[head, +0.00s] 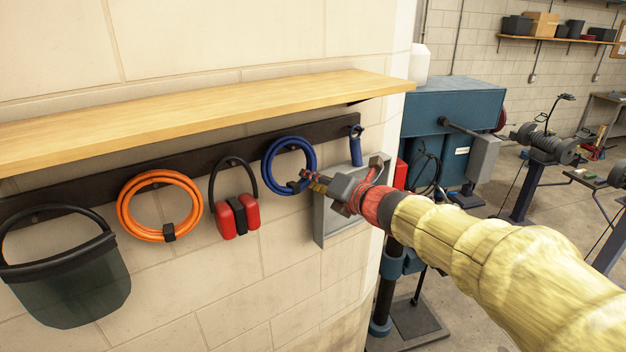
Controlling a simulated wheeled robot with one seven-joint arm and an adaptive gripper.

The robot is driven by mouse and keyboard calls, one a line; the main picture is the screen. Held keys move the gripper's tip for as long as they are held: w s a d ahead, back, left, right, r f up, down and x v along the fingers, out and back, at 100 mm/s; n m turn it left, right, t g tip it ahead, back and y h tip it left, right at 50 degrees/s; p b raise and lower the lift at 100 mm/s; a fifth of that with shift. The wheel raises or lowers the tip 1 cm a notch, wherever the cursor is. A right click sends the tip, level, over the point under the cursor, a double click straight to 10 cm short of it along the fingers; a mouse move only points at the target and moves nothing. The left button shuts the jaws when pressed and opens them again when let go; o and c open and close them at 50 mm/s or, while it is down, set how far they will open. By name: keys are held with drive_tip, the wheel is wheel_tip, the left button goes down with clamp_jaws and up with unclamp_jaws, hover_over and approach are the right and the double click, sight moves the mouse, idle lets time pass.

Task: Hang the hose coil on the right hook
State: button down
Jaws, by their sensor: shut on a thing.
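A blue hose coil (266,167) is in front of the dark hook rail under the shelf, between the red ear defenders and a blue-handled tool. My gripper (305,181) reaches in from the right and is shut on the blue coil at its lower right, beside its dark band. The coil is upright, its top close to the rail. I cannot tell whether a hook bears it; no hook shows clearly behind it. An orange hose coil (123,207) with a black band hangs on the rail (88,193) further left.
The blue-handled tool (356,147) hangs at the rail's right end. A grey wall tray (326,222) sits behind my gripper. The wooden shelf (200,110) juts out above.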

drive_tip(key=shift+r, duration=0.1)
drive_tip(key=c, duration=1.8)
unclamp_jaws()
drive_tip(key=shift+o, duration=0.6)
drive_tip(key=shift+o, duration=0.3)
drive_tip(key=shift+f, duration=0.2)
